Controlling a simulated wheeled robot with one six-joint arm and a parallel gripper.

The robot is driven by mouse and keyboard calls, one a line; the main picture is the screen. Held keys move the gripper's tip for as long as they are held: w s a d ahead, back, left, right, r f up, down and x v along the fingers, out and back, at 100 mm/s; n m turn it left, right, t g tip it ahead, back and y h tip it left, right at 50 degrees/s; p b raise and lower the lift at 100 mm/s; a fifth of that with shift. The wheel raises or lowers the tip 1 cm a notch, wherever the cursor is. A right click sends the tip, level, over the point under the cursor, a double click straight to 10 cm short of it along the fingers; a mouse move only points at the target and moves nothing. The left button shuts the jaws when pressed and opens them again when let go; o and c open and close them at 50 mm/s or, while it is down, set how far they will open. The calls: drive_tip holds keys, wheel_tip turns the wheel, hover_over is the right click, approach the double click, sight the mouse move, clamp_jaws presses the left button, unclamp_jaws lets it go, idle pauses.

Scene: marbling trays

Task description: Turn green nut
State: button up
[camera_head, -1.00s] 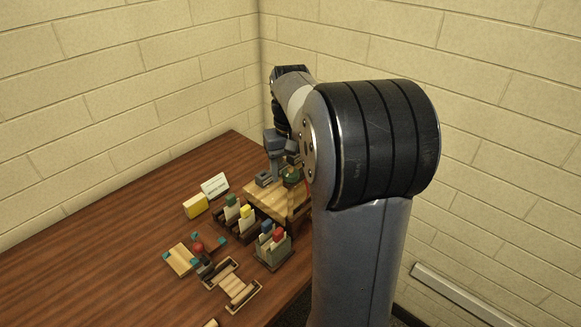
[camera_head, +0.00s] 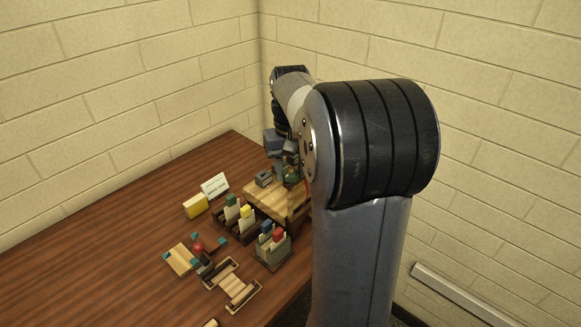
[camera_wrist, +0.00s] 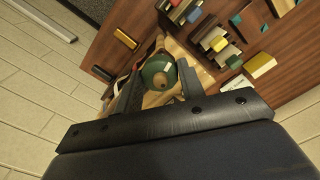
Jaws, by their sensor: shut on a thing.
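The green nut (camera_wrist: 158,72) is a round green piece with a tan centre, seen from above in the wrist view. In the head view the green nut (camera_head: 292,178) shows small, beside my arm, on a light wooden board (camera_head: 264,203). My gripper (camera_wrist: 160,84) is shut on the green nut, with one dark finger on each side of it. In the head view my gripper is small and partly hidden by my own arm. What lies under the nut is mostly hidden.
Holders with coloured-tab cards (camera_head: 240,218) stand left of the board. A yellow block (camera_head: 195,206) and a white sign (camera_head: 215,186) are behind them. Trays and small pieces lie nearer the front. The table's left part is clear; brick walls (camera_head: 120,70) close off the back.

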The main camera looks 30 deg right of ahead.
drive_tip(key=m+p, duration=0.1)
drive_tip(key=m, duration=0.2)
drive_tip(key=shift+r, duration=0.1)
drive_tip(key=shift+m+p, duration=0.75)
drive_tip(key=shift+m, duration=0.85)
drive_tip(key=o, duration=1)
wheel_tip(320, 180, up, 11)
drive_tip(key=shift+f, duration=0.15)
drive_tip(key=shift+b, duration=0.3)
